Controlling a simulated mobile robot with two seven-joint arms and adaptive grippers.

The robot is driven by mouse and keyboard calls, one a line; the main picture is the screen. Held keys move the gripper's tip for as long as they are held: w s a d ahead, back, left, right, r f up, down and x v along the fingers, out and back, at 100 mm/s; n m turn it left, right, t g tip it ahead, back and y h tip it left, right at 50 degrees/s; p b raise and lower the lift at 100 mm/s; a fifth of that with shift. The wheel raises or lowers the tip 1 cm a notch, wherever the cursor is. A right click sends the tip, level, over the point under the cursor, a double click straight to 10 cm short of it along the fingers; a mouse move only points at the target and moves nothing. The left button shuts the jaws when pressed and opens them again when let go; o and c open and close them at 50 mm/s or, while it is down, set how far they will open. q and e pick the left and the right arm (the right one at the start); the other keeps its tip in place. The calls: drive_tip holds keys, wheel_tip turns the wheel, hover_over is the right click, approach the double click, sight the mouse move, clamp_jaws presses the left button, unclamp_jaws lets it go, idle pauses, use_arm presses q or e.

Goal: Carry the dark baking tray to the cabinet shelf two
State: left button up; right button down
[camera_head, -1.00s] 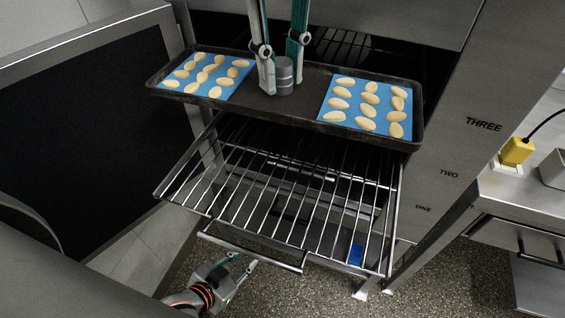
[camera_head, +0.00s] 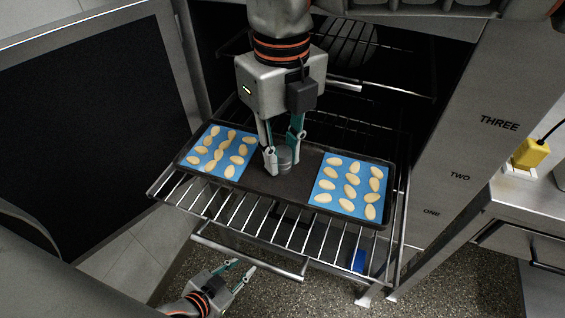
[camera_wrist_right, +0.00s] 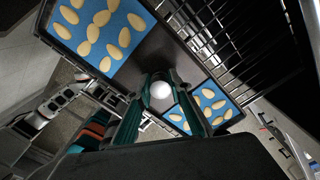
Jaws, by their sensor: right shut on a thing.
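The dark baking tray (camera_head: 297,188) carries two blue sheets, left (camera_head: 221,150) and right (camera_head: 348,187), each with several pale almond-shaped pieces. My right gripper (camera_head: 280,160) is shut on the round metal knob (camera_head: 285,156) at the tray's middle; the right wrist view also shows the knob (camera_wrist_right: 160,90) between the fingers. The tray is over the pulled-out wire shelf (camera_head: 255,222), roughly level; whether it touches the wires I cannot tell. The label TWO (camera_head: 460,176) is on the cabinet side, between THREE and ONE. My left gripper (camera_head: 243,268) is open and empty, low in front of the shelf.
An open dark-panelled door (camera_head: 95,130) stands left of the cabinet. A shelf front bar (camera_head: 248,257) juts out below the tray. A counter with a yellow plug (camera_head: 530,153) is at the right.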

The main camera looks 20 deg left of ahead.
sight(282, 166)
wheel_tip(282, 166, down, 3)
drive_tip(key=shift+f, duration=0.1)
drive_tip(key=c, duration=1.8)
unclamp_jaws()
